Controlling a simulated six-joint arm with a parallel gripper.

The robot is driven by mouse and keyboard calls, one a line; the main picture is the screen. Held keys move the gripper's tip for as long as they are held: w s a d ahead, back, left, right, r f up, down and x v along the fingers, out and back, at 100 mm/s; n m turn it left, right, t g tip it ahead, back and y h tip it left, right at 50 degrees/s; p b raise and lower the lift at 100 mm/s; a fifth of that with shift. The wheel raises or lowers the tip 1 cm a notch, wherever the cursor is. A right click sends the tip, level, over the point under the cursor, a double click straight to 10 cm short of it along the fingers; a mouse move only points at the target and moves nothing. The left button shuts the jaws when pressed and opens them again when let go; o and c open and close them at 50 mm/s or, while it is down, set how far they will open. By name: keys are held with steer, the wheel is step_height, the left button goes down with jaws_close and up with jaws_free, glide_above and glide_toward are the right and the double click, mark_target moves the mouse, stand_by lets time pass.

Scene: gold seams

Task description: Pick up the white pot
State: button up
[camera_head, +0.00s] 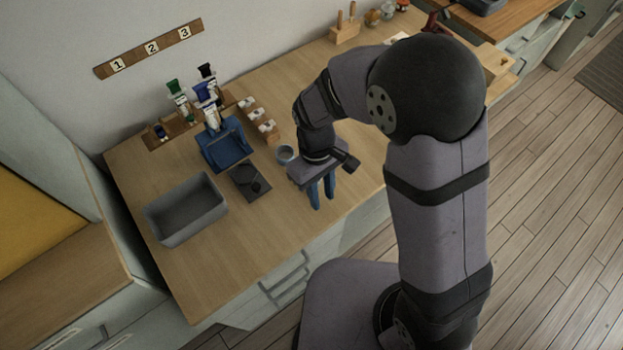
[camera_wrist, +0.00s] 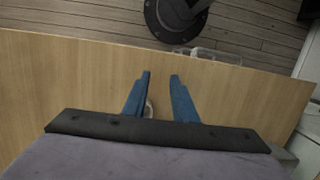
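I cannot clearly make out a white pot. A small round grey-white cup (camera_head: 285,153) stands on the table, left of and behind my gripper in the head view; I cannot tell whether it is the pot. My gripper (camera_head: 323,202) points down above the table near its front edge, its two blue fingers apart and nothing seen held. In the wrist view the fingers of my gripper (camera_wrist: 160,75) are also apart. A pale curved edge (camera_wrist: 150,108) shows between them, mostly hidden by the left finger and the gripper body.
A grey bin (camera_head: 178,228) stands front left. A wooden block with pegs (camera_head: 345,30) is at the back. The front right tabletop (camera_wrist: 235,95) is bare.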

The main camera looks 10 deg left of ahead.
steer(key=w+a+n, duration=0.1)
steer(key=w+n, duration=0.1)
steer(key=w+a+r+n, duration=0.1)
steer(key=w+a+n, duration=0.1)
steer(key=w+a+n+t, duration=0.1)
steer(key=w+n, duration=0.1)
steer(key=shift+a+r+n+y, duration=0.2)
steer(key=shift+r+n+y, duration=0.1)
steer(key=shift+r, duration=0.05)
steer(key=r+n, duration=0.1)
steer(key=n, duration=0.4)
steer(key=w+n, duration=0.1)
steer(key=n, duration=0.4)
steer(key=w+a+r+n, duration=0.1)
steer(key=n, duration=0.3)
steer(key=shift+w+a+r+n, duration=0.1)
steer(key=shift+w+r+n, duration=0.1)
steer(key=shift+r+n, duration=0.15)
steer(key=shift+s+f+p, duration=0.2)
steer(key=shift+f+p, duration=1.1)
steer(key=shift+f, duration=2.4)
steer(key=shift+d, duration=0.2)
jaws_close()
